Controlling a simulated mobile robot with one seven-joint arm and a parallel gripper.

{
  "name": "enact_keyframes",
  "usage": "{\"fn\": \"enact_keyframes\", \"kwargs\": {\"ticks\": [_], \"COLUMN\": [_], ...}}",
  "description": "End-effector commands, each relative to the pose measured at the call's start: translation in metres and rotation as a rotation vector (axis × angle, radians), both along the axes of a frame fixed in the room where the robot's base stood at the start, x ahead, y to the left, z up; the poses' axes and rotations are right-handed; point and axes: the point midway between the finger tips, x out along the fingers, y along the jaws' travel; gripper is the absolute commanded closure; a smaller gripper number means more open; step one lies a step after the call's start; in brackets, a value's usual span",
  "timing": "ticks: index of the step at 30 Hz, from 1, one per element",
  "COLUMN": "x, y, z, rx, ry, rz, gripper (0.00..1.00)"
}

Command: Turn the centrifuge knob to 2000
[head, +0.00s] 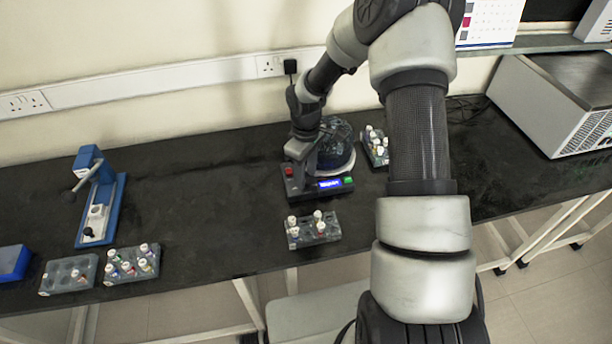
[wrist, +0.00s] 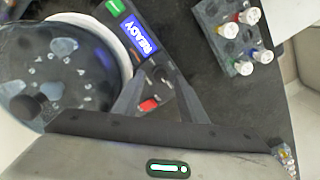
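The centrifuge (head: 333,156) stands on the dark bench, with a domed clear lid and a dark front panel. The wrist view shows its round rotor bowl (wrist: 60,70), a lit blue display (wrist: 138,36) reading READY, a green button (wrist: 115,6) and a red button (wrist: 149,104). A small dark knob (wrist: 158,74) sits on the panel between display and red button. My gripper (wrist: 160,80) is open over this part of the panel, its two fingertips on either side of the knob. I cannot tell whether they touch it. The knob's setting is unreadable.
A tube rack (head: 313,232) stands in front of the centrifuge, another (head: 376,147) to its right. A blue press-like device (head: 98,200) and two racks (head: 132,265) are at left. A large grey box (head: 553,105) is at right.

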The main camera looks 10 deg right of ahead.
Motion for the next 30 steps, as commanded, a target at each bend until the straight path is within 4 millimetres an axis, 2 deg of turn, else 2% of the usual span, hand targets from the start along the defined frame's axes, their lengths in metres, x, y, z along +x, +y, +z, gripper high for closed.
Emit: {"fn": "enact_keyframes", "kwargs": {"ticks": [12, 18, 24, 30], "x": [0.001, 0.000, 0.000, 0.000], "y": [0.000, 0.000, 0.000, 0.000], "z": [0.101, 0.139, 0.158, 0.160], "rx": [-0.001, -0.001, 0.000, 0.001], "ry": [-0.004, -0.004, 0.000, 0.001], "rz": [0.001, 0.001, 0.000, 0.001], "gripper": [0.62, 0.62, 0.62, 0.62]}}
